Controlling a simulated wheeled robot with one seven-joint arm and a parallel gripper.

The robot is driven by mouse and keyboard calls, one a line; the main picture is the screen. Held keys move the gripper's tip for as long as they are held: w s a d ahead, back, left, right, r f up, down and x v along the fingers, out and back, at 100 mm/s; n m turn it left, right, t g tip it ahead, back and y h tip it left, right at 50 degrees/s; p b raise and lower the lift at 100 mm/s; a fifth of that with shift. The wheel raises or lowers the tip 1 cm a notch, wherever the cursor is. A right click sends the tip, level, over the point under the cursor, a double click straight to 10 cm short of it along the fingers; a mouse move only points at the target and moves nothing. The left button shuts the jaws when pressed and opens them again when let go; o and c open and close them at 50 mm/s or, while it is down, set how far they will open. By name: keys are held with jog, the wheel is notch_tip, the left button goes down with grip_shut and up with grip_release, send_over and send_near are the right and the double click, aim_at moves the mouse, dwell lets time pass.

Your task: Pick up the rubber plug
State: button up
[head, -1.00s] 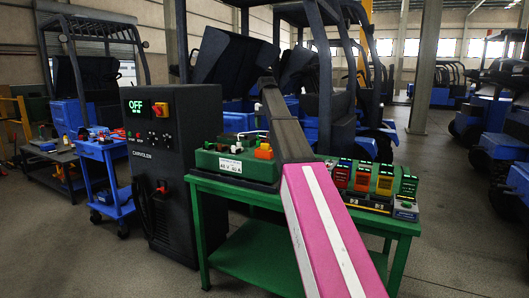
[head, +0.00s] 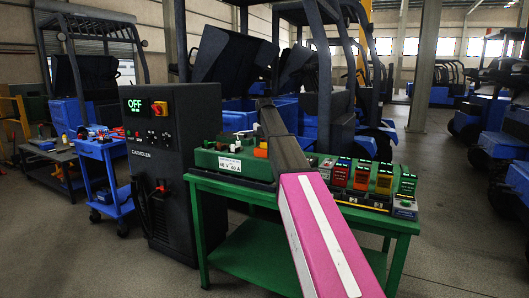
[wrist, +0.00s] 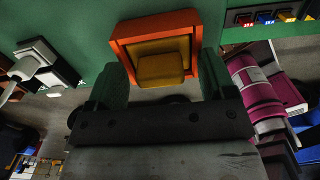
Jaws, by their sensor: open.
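An orange square block with a yellow raised middle (wrist: 160,68) lies in the wrist view on a green surface. It looks like the orange piece (head: 261,152) on the green battery case (head: 232,164) in the head view, partly hidden by my arm. I cannot tell for certain that it is the rubber plug. My gripper (wrist: 161,78) is open, with one green finger on each side of the orange block and no clear contact. In the head view my arm hides the gripper.
A white connector with a cable (wrist: 36,62) sits left of the block in the wrist view. A green table (head: 265,245) carries the case and a row of coloured modules (head: 361,178) at right. A dark charger cabinet (head: 170,160) reading OFF stands left.

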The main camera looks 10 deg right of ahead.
jog(key=c, duration=0.8)
jog(key=shift+r, duration=0.1)
jog(key=shift+r, duration=0.5)
jog(key=r, duration=0.3)
jog(key=shift+s+a+r, duration=0.1)
jog(key=shift+s+r, duration=0.1)
jog(key=shift+s, duration=0.2)
jog(key=s+a+r, duration=0.1)
jog(key=s+r, duration=0.1)
jog(key=s, duration=0.1)
jog(key=s+r, duration=0.2)
jog(key=s, duration=0.2)
jog(key=s+a+r, duration=0.1)
jog(key=s+r, duration=0.1)
jog(key=s, duration=0.1)
jog(key=shift+s+a+r, duration=0.2)
jog(key=shift+s+a, duration=0.05)
jog(key=shift+a, duration=0.05)
